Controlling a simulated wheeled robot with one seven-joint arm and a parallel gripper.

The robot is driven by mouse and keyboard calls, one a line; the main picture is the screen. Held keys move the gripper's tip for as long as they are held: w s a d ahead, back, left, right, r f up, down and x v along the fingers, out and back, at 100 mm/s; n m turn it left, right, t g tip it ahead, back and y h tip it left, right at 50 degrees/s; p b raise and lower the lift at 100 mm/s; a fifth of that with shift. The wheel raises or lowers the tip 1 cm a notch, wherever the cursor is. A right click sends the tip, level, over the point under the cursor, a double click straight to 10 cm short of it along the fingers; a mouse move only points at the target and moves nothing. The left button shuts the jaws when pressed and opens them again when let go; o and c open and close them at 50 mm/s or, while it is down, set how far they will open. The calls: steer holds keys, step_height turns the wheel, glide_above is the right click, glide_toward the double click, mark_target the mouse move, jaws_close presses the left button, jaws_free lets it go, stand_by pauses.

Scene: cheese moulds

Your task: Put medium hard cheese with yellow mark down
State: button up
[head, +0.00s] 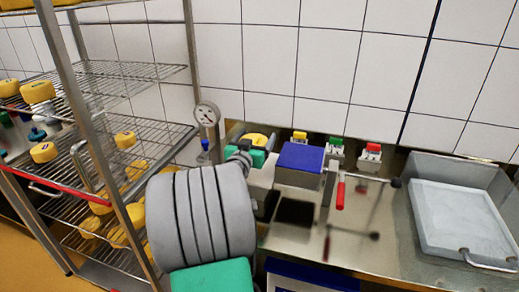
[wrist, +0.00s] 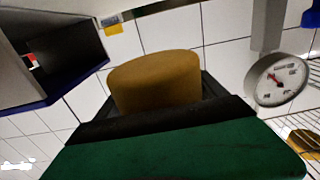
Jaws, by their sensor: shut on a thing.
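A round yellow cheese (head: 256,138) shows just beyond my gripper (head: 252,151), left of the blue-topped box. In the wrist view the cheese (wrist: 155,82) looks brown and in shade, between the dark fingers of my gripper (wrist: 160,100), which is shut on it. No yellow mark shows on its visible side. A small holder with a yellow top (head: 300,137) stands at the back of the steel bench, and a yellow tag (wrist: 112,25) shows in the wrist view. My arm hides the bench below the cheese, so I cannot tell its height.
A blue-topped box (head: 300,157) stands right of my gripper, near a red-handled lever (head: 340,195). Green-topped (head: 336,142) and red-topped (head: 373,148) holders stand behind. A grey tray (head: 460,215) is at right. A gauge (head: 206,115) and a wire rack (head: 130,130) with cheeses are at left.

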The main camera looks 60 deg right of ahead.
mark_target(260, 142)
steer(key=d+f, duration=0.2)
steer(key=f, duration=0.1)
steer(key=shift+d+f, duration=0.2)
steer(key=shift+d, duration=0.2)
step_height(260, 142, down, 3)
steer(key=shift+w+r, duration=0.1)
steer(key=shift+r, duration=0.1)
steer(key=shift+f, duration=0.2)
steer(key=o, duration=1.3)
steer(key=shift+a, duration=0.1)
